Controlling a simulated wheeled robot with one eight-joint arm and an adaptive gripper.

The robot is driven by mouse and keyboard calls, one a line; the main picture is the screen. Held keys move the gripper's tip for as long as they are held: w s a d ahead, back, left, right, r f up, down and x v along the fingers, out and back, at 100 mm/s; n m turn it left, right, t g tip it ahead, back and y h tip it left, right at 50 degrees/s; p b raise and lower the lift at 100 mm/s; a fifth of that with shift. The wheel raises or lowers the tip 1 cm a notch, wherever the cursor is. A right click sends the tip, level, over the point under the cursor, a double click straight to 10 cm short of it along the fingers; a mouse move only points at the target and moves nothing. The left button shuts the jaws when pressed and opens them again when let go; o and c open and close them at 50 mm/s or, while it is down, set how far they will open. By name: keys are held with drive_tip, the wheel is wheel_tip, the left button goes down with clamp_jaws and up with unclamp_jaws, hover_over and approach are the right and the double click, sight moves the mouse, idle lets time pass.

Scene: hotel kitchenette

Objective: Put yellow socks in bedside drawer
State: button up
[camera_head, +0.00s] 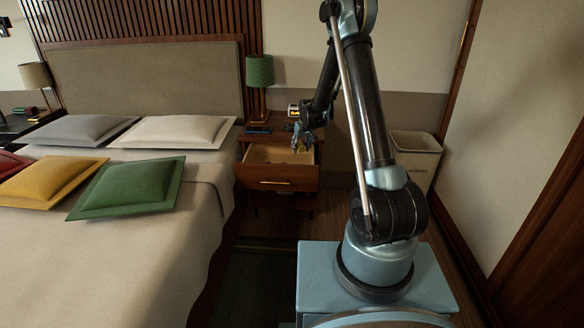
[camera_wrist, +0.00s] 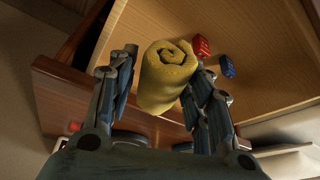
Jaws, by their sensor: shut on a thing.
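The yellow socks (camera_wrist: 165,78) are a rolled bundle, held between the two fingers of my gripper (camera_wrist: 163,85) in the wrist view. In the head view my gripper (camera_head: 302,140) is at the right part of the open bedside drawer (camera_head: 272,183), with a small bit of yellow at its fingers. The drawer is pulled out from the wooden nightstand, with a pale wooden interior. In the wrist view the drawer floor (camera_wrist: 265,70) lies behind the socks. I cannot tell whether the socks touch it.
A red die (camera_wrist: 201,45) and a blue die (camera_wrist: 227,66) show beside the socks. A green lamp (camera_head: 260,75) and a dark flat item (camera_head: 258,129) are on the nightstand. The bed (camera_head: 130,250) is at left, a white bin (camera_head: 416,158) at right.

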wheel_tip(320, 180, down, 11)
drive_tip(key=w, duration=0.2)
drive_tip(key=w+a, duration=0.1)
drive_tip(key=shift+w+a, duration=0.2)
drive_tip(key=shift+w, duration=0.15)
drive_tip(key=shift+f, duration=0.6)
drive_tip(key=o, duration=1.1)
drive_tip(key=shift+f, duration=0.1)
drive_tip(key=shift+c, duration=0.2)
